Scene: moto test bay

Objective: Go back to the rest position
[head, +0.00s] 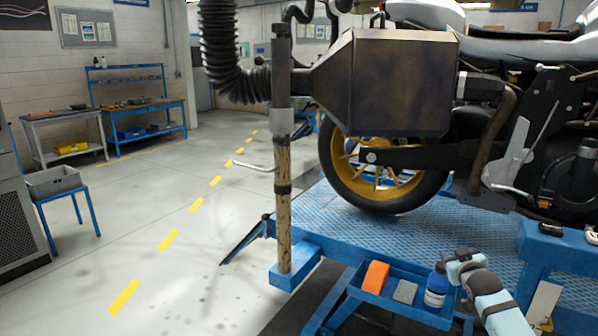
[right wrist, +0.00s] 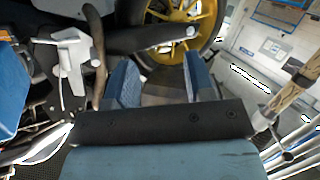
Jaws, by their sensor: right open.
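The motorcycle's rear wheel (right wrist: 182,30) shows beyond the fingertips. My left gripper is not in either view.
A motorcycle with a gold rear wheel (head: 372,165) stands on a blue lift (head: 330,215). An exhaust hose stand (head: 284,195) is left of it. An orange box (head: 376,277) and grey block (head: 405,291) are on the tray.

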